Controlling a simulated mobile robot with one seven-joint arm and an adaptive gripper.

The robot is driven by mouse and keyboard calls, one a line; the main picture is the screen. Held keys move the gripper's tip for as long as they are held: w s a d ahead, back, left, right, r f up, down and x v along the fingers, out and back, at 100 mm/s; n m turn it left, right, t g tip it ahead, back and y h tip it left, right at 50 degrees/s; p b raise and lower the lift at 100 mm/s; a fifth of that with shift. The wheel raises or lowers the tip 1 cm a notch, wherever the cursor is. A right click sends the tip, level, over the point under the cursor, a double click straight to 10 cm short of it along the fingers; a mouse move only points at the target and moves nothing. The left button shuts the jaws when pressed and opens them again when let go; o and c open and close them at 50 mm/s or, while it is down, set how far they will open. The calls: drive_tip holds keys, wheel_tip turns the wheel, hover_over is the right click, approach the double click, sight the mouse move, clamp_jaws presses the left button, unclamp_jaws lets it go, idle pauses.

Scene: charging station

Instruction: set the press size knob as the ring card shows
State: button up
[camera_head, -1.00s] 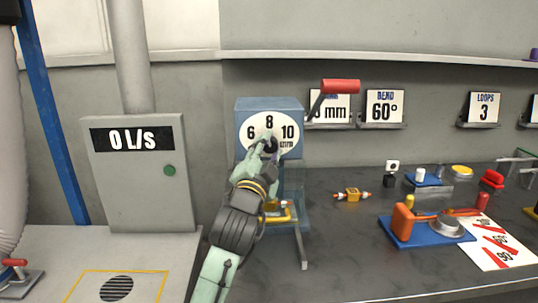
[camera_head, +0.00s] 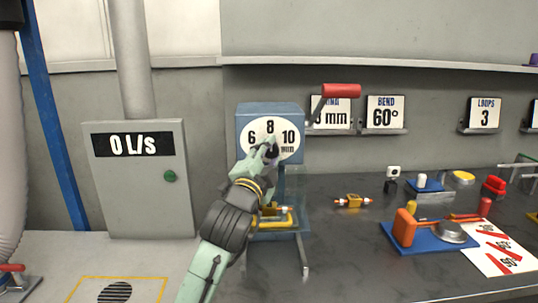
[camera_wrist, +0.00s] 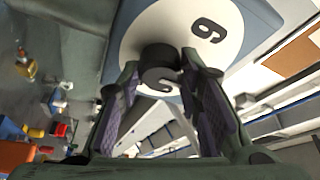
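The press (camera_head: 248,116) is a blue box with a white oval dial marked 6, 8 and 10 mm. Its dark press size knob (camera_head: 271,153) sits low on the dial, largely covered by my gripper (camera_head: 267,149). In the wrist view the knob (camera_wrist: 160,60) sits between the fingertips of my gripper (camera_wrist: 163,76), with a pad close against each side; it appears gripped. The knob's pointer direction cannot be read. The ring card (camera_head: 335,117) on the wall right of the press shows "mm"; a lever partly covers its heading and number.
A red-handled lever (camera_head: 341,90) sticks out right of the press. A bend card (camera_head: 385,114) reads 60° and a loops card (camera_head: 483,114) reads 3. A blue-based bending tool (camera_head: 430,240) and small parts lie on the bench. A grey cabinet (camera_head: 143,205) stands left.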

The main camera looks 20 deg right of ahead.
drive_tip(key=o, duration=0.4)
drive_tip(key=v, duration=1.2)
drive_tip(key=shift+s+d, duration=0.1)
